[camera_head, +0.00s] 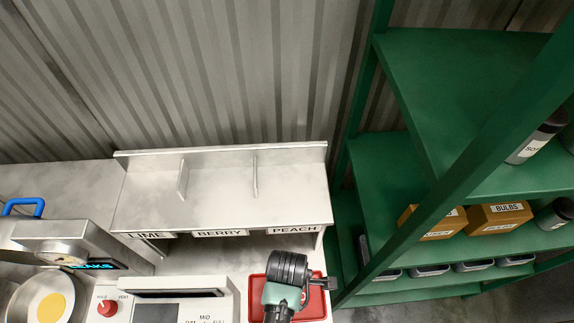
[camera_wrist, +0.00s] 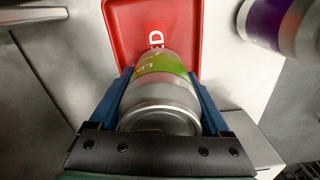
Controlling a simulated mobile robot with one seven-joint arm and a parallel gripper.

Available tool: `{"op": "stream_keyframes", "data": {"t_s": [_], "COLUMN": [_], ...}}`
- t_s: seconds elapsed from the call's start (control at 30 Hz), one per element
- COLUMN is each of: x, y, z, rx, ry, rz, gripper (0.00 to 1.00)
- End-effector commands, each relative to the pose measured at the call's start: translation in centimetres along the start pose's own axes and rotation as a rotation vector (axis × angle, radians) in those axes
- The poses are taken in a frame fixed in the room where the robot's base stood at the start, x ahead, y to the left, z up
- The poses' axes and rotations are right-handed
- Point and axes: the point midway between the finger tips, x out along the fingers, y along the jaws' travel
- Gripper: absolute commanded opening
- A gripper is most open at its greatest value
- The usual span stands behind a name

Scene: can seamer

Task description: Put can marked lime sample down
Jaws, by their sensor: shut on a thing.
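The can marked lime sample (camera_wrist: 160,90) has a silver end and a green label band, with only part of its lettering readable. My gripper (camera_wrist: 165,80) is shut on it, with a blue finger on each side of the can. In the wrist view the can is over or at the red tray (camera_wrist: 187,12), which bears white letters; I cannot tell whether it touches the tray. In the head view my gripper (camera_head: 283,300) is above the red tray (camera_head: 318,307) at the bottom, and my arm hides the can.
A purple-labelled can (camera_wrist: 283,25) stands at the upper right of the wrist view. A steel shelf (camera_head: 215,200) has labels LIME, BERRY and PEACH. A green rack (camera_head: 400,160) stands to the right.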

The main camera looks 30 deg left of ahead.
Motion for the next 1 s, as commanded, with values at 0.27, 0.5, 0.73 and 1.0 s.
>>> {"op": "stream_keyframes", "data": {"t_s": [0.27,0.5,0.73,1.0], "x": [1.3,1.6,1.6,0.8], "y": [0.1,0.1,0.0,0.1], "z": [0.0,0.0,0.0,0.0], "rx": [0.000,0.000,0.000,0.000], "ry": [0.000,0.000,0.000,0.000], "rz": [0.004,0.003,0.001,0.003], "gripper": [0.00,0.00,1.00,1.00]}}
